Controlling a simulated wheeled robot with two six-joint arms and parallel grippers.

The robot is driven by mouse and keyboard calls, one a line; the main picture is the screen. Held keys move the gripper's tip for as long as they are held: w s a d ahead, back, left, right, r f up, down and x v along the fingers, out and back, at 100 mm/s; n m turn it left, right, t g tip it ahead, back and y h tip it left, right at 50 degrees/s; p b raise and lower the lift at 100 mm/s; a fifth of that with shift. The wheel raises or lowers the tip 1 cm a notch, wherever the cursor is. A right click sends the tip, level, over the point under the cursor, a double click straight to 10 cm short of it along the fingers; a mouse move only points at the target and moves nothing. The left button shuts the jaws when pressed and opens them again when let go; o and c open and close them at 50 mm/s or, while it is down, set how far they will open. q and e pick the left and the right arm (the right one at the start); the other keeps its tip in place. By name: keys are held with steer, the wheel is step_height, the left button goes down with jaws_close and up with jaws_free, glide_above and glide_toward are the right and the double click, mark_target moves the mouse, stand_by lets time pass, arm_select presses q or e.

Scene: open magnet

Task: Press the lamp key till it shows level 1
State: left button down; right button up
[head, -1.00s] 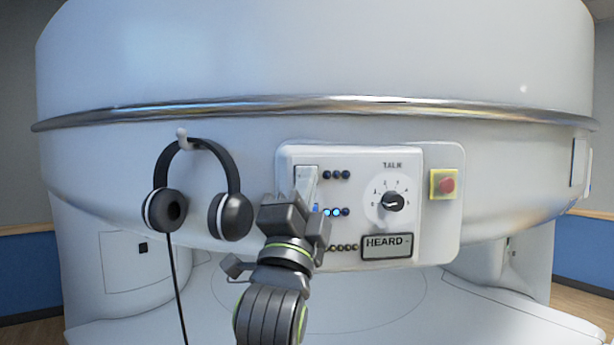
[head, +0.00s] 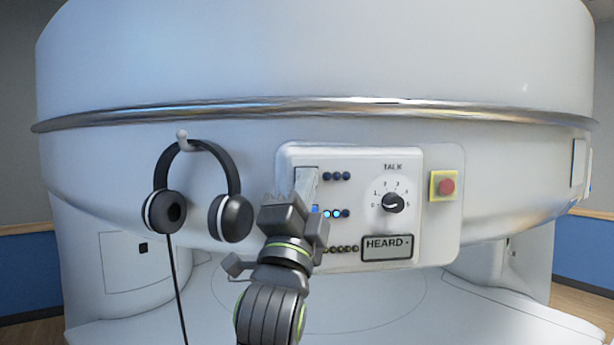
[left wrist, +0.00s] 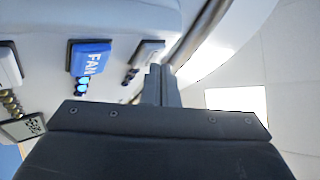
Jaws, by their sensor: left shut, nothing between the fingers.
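The control panel (head: 438,230) is on the white magnet housing. Its top-left key (left wrist: 150,50) has a row of dark lamps (head: 337,176) beside it; I cannot read its label. My left gripper (head: 306,176) is shut and empty, with its fingertips in front of that key. In the left wrist view the fingers (left wrist: 158,75) overlap the key's edge; I cannot tell whether they touch it. Below it is the blue FAN key (left wrist: 90,58), whose lamp row (head: 331,213) has two lit blue. A third key (left wrist: 9,66) is hidden behind the gripper in the head view. My right gripper is not in view.
Headphones (head: 231,216) hang on a hook left of the panel, with a cable hanging down. Right of the keys are a TALK dial (head: 393,203), a HEARD display (head: 386,247) and a red button (head: 446,186). A metal rail (head: 350,105) runs above.

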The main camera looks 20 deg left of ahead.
arm_select(q)
steer(key=shift+w+a, duration=0.2)
steer(key=shift+w, duration=0.25)
stand_by(0.8)
steer(key=shift+s+d, duration=0.1)
steer(key=shift+s, duration=0.1)
steer(key=shift+s+d, duration=0.3)
steer(key=shift+s, duration=0.3)
steer(key=s, duration=0.1)
steer(key=s+d, duration=0.1)
steer(key=s, duration=0.1)
steer(key=s+d+b, duration=0.1)
steer(key=shift+s+d, duration=0.1)
steer(key=shift+s, duration=0.15)
